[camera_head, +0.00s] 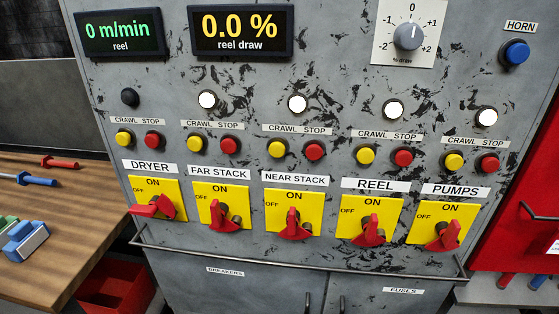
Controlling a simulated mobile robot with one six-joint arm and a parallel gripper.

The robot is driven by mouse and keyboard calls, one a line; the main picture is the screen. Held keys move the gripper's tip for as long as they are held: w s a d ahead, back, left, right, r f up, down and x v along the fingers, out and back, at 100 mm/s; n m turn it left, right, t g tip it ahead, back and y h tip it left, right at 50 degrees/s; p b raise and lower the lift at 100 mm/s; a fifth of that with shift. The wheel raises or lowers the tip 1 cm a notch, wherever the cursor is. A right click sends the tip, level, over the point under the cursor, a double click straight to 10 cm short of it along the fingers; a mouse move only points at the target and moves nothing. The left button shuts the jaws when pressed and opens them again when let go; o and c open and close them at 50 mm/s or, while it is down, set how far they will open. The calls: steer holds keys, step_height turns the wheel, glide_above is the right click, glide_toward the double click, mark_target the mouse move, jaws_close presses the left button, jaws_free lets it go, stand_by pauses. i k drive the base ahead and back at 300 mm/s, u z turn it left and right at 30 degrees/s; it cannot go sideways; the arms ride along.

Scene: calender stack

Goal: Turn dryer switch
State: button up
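The dryer switch (152,207) is a red rotary handle on a yellow plate (171,190) under the DRYER label (149,168), at the left end of a row on the grey cabinet. Its handle lies roughly sideways, toward the OFF side. The round lamp (130,97) above the dryer column is dark. The far stack (217,215), near stack (293,224), reel (371,231) and pumps (444,236) switches have more upright handles, and white lamps are lit above their columns. My gripper is not in view.
A metal rail (300,266) runs below the switches. Yellow and red crawl/stop buttons sit above them. At left are a wooden bench (75,220) with tools and a red bin (118,285). A red cabinet (520,200) stands at right. Nothing visible blocks the dryer switch.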

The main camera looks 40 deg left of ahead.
mark_target(163, 204)
steer(key=z, duration=5)
steer(key=i, duration=0.1)
steer(key=z, duration=1.6)
steer(key=k, duration=0.9)
steer(key=z, duration=0.7)
